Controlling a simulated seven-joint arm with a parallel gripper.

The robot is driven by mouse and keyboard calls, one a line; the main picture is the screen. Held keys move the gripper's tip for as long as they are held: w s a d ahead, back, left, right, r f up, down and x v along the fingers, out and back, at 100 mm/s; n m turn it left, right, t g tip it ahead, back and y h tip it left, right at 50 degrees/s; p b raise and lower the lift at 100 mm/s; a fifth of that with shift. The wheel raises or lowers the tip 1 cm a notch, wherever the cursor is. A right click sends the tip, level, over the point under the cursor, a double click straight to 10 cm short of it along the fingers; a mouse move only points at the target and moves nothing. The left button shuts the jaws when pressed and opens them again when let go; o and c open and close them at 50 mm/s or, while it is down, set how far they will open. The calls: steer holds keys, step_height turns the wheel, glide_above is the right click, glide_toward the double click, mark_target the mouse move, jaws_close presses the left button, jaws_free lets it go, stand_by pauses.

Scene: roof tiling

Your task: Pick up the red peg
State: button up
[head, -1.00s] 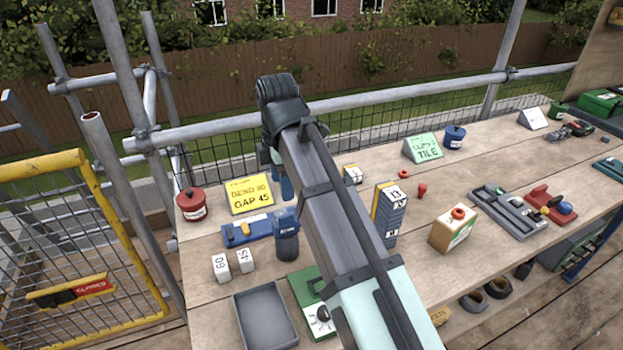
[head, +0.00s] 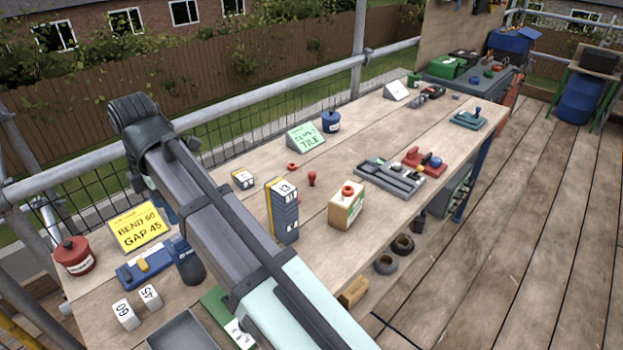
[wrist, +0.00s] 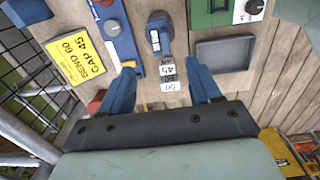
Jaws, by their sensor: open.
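The red peg (head: 311,178) stands upright on the bench in the head view, right of the tall blue-grey tile stack (head: 283,212). A separate small red ring-shaped piece (head: 292,167) lies just behind it. My gripper is open and empty. Its two blue fingers (wrist: 158,68) are apart in the wrist view, on either side of the white 45 and 60 blocks (wrist: 167,75). In the head view my arm hides most of the gripper, near the yellow sign (head: 140,227). The red peg does not show in the wrist view.
A wooden box with a red ring on top (head: 346,206) stands right of the peg, and a green sign (head: 306,137) stands behind it. A blue device (head: 150,262) and a red pot (head: 74,256) are at the left.

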steer(key=shift+c, duration=0.2)
steer(key=m, duration=0.9)
glide_above(312, 173)
step_height(312, 173, down, 8)
steer(key=f, duration=0.7)
steer(key=shift+d+f, duration=0.25)
steer(key=shift+a+f, duration=0.2)
steer(key=shift+f, duration=2.55)
steer(key=c, duration=1.1)
